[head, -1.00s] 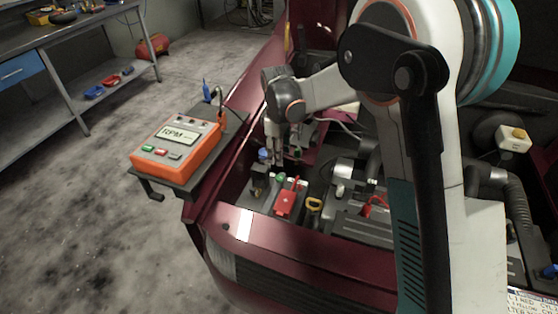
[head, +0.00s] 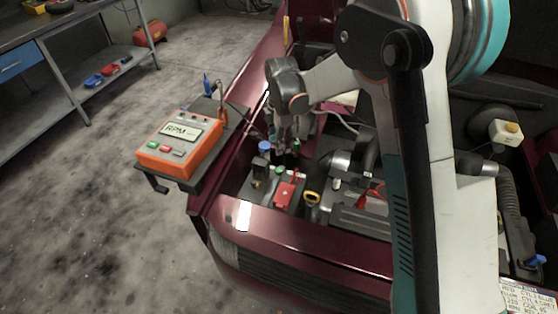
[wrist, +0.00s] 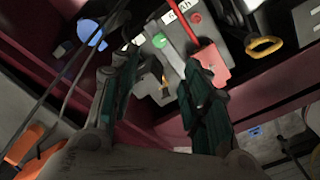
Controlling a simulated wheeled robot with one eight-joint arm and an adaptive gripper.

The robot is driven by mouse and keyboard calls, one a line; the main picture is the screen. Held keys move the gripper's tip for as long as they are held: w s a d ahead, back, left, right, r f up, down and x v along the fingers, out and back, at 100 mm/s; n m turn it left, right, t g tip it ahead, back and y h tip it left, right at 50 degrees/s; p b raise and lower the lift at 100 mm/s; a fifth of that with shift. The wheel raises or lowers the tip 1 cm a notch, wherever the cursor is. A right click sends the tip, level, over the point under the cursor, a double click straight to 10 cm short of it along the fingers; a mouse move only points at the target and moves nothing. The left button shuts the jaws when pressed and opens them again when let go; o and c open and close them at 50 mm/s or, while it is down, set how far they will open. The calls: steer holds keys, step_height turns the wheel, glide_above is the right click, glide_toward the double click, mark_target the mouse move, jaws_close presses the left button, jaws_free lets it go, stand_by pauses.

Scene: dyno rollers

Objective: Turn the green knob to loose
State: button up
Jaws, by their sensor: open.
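The green knob (wrist: 159,41) sits on top of the grey battery-like box (wrist: 173,57) in the engine bay, beside a red rod and a red cover (wrist: 210,66). In the head view the green knob (head: 279,170) is a small spot near the front left of the bay. My gripper (wrist: 163,68) is open and empty. In the wrist view its two dark fingers point toward the box, and the knob shows between and beyond their tips, apart from them. In the head view my gripper (head: 285,143) hangs above and behind the box, partly hidden by my wrist.
A blue cap (head: 264,146) stands left of the gripper. A yellow ring handle (head: 312,198) is right of the red cover. The maroon car edge (head: 275,220) borders the bay in front. An orange RPM meter (head: 180,143) sits on a side shelf. Floor at left is clear.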

mark_target(279, 170)
steer(key=shift+n, duration=0.3)
steer(key=f+b, duration=0.1)
steer(key=f, duration=0.3)
steer(key=f+b, duration=0.2)
steer(key=f, duration=0.3)
steer(key=f+b, duration=0.1)
steer(key=f, duration=0.3)
steer(key=shift+w+a+f+b, duration=0.1)
steer(key=shift+w+f+b, duration=0.2)
steer(key=shift+f, duration=0.1)
jaws_close()
